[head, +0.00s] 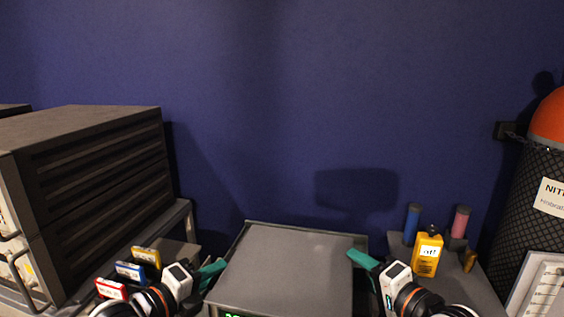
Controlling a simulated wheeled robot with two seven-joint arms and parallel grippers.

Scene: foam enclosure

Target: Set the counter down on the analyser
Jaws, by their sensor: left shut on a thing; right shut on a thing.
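The counter (285,265) is a flat grey box with green digits on its front edge, cut off at the bottom of the head view. My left gripper (217,267) is shut on its left side with a teal finger. My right gripper (355,255) is shut on its right side in the same way. The counter looks level.
At left stand a dark vented rack (100,180) and small yellow (146,257), blue (130,271) and red (111,289) cases. At right are a yellow meter (427,254), blue (412,223) and pink (460,222) cylinders, and a netted gas cylinder (530,190). A blue wall (290,120) closes the back.

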